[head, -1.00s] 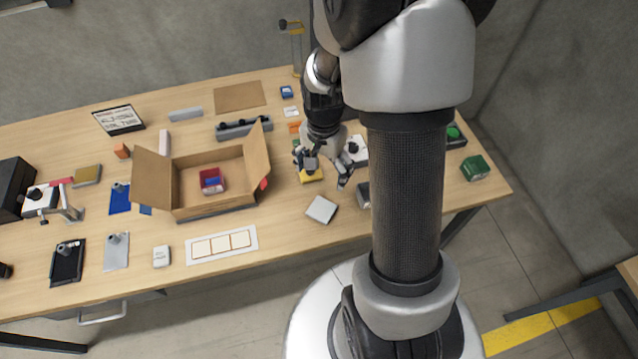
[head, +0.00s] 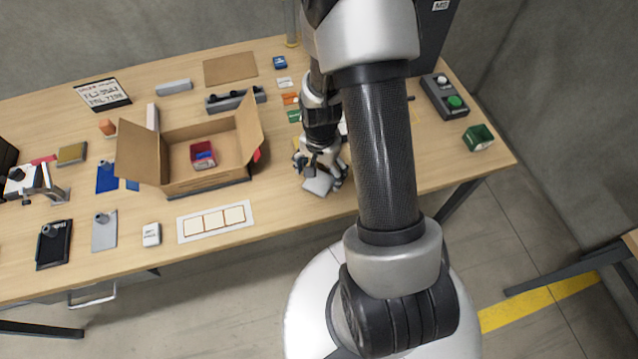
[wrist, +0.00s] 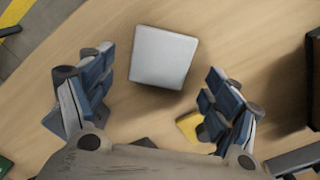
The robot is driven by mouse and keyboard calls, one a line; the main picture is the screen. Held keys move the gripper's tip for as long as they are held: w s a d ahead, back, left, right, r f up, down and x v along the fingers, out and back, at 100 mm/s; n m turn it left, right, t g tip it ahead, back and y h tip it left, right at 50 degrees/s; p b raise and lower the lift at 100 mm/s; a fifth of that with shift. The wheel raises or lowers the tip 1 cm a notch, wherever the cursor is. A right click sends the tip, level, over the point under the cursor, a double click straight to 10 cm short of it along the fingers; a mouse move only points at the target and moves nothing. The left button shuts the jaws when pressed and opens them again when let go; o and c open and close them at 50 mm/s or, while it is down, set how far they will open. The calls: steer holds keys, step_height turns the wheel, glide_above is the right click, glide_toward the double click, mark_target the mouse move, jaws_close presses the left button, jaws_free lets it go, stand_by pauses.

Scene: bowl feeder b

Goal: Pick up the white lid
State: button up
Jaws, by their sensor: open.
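The white lid (wrist: 163,56) is a flat, square, pale piece lying on the table. I cannot tell the exact height of the fingertips above the lid.
A yellow block (wrist: 189,126) lies beside my right finger in the wrist view. An open cardboard box (head: 205,187) stands left of my gripper. A white tray with square cards (head: 247,228) lies at the front edge. Bare wood surrounds the lid toward the front.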

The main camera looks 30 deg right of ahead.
mark_target(319, 183)
step_height(319, 183, down, 2)
steer(key=shift+f, duration=0.2)
steer(key=shift+c, duration=0.3)
steer(key=c, duration=0.9)
